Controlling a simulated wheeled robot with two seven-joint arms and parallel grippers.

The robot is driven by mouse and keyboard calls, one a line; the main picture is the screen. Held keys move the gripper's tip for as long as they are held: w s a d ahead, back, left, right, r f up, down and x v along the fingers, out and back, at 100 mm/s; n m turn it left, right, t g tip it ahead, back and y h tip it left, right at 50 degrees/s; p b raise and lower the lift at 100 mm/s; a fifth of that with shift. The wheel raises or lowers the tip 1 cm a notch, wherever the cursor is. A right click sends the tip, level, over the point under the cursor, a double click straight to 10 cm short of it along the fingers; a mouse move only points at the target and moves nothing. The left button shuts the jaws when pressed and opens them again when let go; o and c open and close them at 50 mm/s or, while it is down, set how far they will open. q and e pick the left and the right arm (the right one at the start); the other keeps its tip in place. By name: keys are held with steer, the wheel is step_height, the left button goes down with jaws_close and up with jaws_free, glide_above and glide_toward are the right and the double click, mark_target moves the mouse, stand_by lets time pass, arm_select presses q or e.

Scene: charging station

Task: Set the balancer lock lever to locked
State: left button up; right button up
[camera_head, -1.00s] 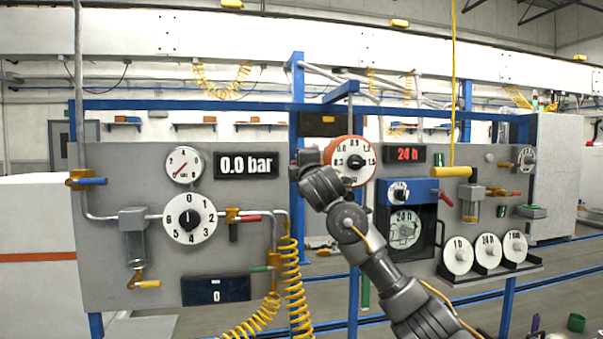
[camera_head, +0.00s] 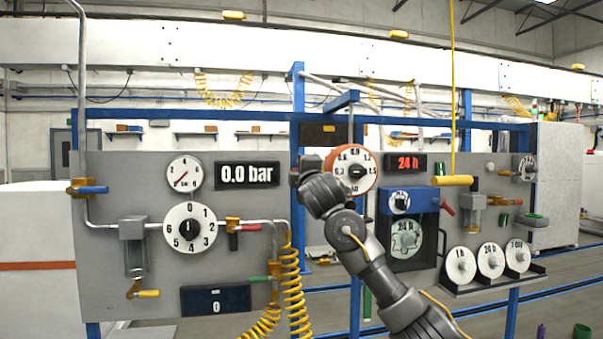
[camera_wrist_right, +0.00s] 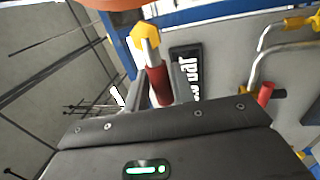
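The balancer (camera_head: 351,171) is an orange-rimmed round unit with a white dial, hanging between the two grey panels in the head view. Its orange body (camera_wrist_right: 112,4) also shows at the top edge of the right wrist view. The lock lever has a yellow hexagonal hub (camera_wrist_right: 146,35), a pale stem and a red handle (camera_wrist_right: 158,82). My right gripper (camera_head: 307,168) is at the left side of the balancer and hides the lever in the head view. In the wrist view its fingers (camera_wrist_right: 156,80) close narrowly around the red handle. My left gripper is out of view.
The left panel (camera_head: 110,290) carries gauges, a 0.0 bar display (camera_head: 247,175) and yellow coiled hoses (camera_head: 293,275). The right panel holds a blue chart recorder (camera_head: 407,200) and several discs on a shelf. A blue post (camera_head: 297,110) stands close to my right gripper.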

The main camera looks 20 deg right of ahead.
steer(key=shift+s+f, duration=0.15)
steer(key=shift+s, duration=0.15)
steer(key=b+v, duration=0.4)
steer(key=v, duration=0.6)
